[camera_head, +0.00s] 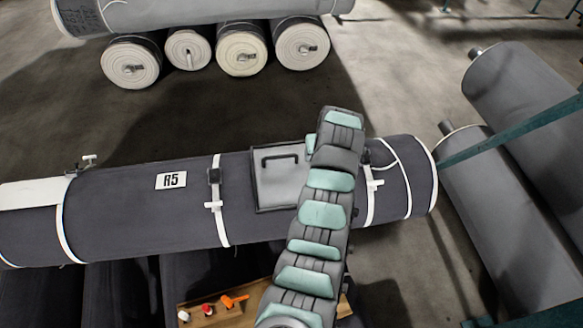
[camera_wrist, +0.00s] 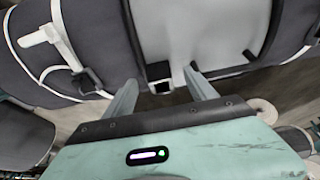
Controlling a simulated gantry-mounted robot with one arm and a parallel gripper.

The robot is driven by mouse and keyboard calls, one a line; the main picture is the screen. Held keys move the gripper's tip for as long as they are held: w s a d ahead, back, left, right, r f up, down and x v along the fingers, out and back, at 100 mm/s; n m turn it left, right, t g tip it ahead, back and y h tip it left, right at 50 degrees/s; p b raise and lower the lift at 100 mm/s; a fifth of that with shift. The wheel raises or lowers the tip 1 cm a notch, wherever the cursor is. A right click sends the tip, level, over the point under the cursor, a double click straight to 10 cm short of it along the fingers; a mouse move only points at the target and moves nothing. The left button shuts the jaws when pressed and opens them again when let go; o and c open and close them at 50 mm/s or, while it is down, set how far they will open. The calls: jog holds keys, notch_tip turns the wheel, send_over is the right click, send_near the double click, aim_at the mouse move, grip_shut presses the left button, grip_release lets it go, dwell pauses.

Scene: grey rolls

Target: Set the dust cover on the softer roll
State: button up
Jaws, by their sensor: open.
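A dark grey roll (camera_head: 125,205) labelled R5 lies across the head view, bound with white straps. A flat grey square panel (camera_head: 275,190) with a dark rim and a black handle, which looks like the dust cover, lies on it. My arm hides the panel's right part. In the wrist view the pale panel (camera_wrist: 200,28) is beyond my gripper (camera_wrist: 161,82). The gripper's two fingers are apart with nothing clearly held between them; contact with the panel cannot be told. In the head view the fingers are hidden. Which roll is softer cannot be told by sight.
Several rolls with pale ends (camera_head: 242,53) lie at the back under a larger grey roll (camera_head: 200,12). Two grey rolls (camera_head: 510,205) lie at right behind a teal bar (camera_head: 510,132). A wooden tray (camera_head: 207,318) with small items is in front. Floor between the groups is clear.

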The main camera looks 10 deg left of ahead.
jog(key=shift+w+b+x, duration=0.1)
jog(key=shift+b+x, duration=0.85)
jog(key=shift+x, duration=0.3)
jog(key=shift+w+b+x, duration=0.15)
jog(key=shift+b+x, duration=0.75)
jog(key=shift+x, duration=0.35)
grip_shut()
